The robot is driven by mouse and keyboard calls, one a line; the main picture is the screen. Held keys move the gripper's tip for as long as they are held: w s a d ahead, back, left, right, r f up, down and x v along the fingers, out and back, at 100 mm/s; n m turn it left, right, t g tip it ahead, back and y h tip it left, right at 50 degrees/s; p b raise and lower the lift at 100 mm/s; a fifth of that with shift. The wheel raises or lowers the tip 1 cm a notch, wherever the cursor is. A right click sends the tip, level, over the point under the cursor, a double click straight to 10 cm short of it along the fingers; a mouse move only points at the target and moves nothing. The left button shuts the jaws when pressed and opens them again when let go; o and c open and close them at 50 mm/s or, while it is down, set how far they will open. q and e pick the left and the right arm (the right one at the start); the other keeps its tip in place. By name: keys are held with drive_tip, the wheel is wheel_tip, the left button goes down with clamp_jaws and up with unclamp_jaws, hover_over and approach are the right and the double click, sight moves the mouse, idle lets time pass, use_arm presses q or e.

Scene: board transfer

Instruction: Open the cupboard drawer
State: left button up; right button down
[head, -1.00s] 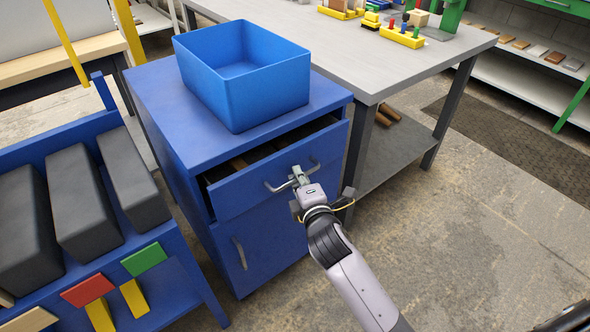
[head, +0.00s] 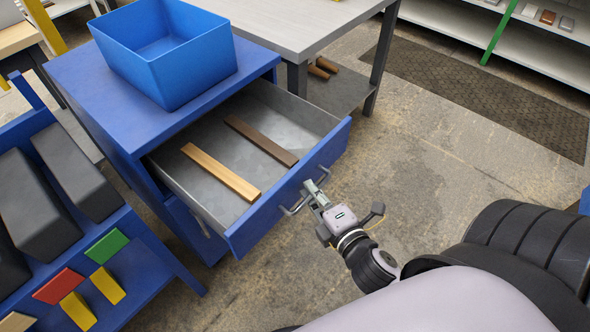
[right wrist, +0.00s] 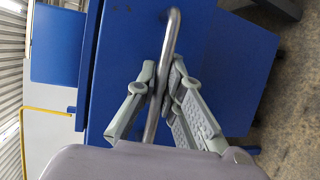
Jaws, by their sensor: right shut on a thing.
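The blue cupboard (head: 118,112) stands at the left with its top drawer pulled far out. The drawer front (head: 277,208) faces me, and the grey drawer inside (head: 215,147) is open to view. My right gripper (head: 315,194) is shut on the metal drawer handle (head: 293,209). In the right wrist view the fingers (right wrist: 158,92) close around the handle bar (right wrist: 171,45) from both sides. My left gripper is not in view.
A light wooden board (head: 220,170) and a dark brown board (head: 261,140) lie in the drawer. A blue bin (head: 190,72) stands on the cupboard. A blue rack (head: 160,268) stands close at left. A grey table (head: 285,22) is behind.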

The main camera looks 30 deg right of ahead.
drive_tip(key=shift+s+d, duration=0.2)
drive_tip(key=shift+s, duration=0.3)
drive_tip(key=shift+s+d, duration=0.2)
drive_tip(key=shift+s, duration=0.3)
drive_tip(key=c, duration=2)
unclamp_jaws()
drive_tip(key=shift+o, duration=0.2)
drive_tip(key=s+r, duration=0.1)
drive_tip(key=s, duration=0.6)
drive_tip(key=shift+s+a+r, duration=0.2)
drive_tip(key=shift+f, duration=0.1)
